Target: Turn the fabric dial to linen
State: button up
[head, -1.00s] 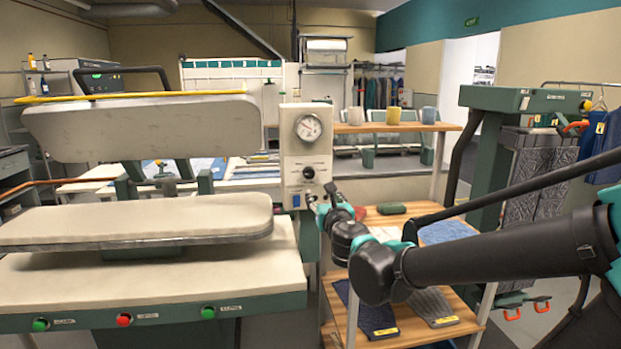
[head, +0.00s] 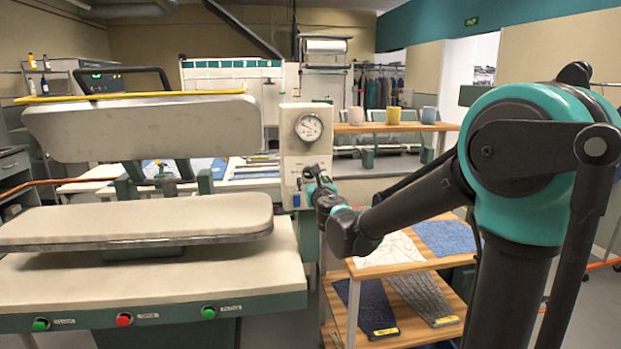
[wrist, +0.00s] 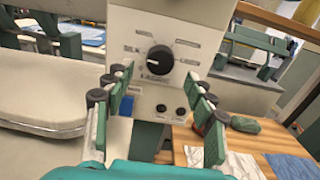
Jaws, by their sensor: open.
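The fabric dial (wrist: 160,58) is a round black knob with a pale mark on the white control box (head: 292,158). Small labels ring it, too blurred to read, so I cannot tell which one the mark faces. In the head view the dial is hidden behind my gripper (head: 313,176). In the wrist view my gripper (wrist: 157,78) is open and empty. Its green-padded fingers stand left and right of the dial in the picture, apart from it. The dial shows just above the middle of the gap between the fingertips.
A pressure gauge (head: 309,127) sits above on the box. The padded press board (head: 130,222) is left. A wooden shelf cart (head: 440,262) with fabric swatches stands right.

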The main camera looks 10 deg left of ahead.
aim_at(310, 175)
jog(key=shift+x, duration=2.05)
jog(key=c, duration=1.2)
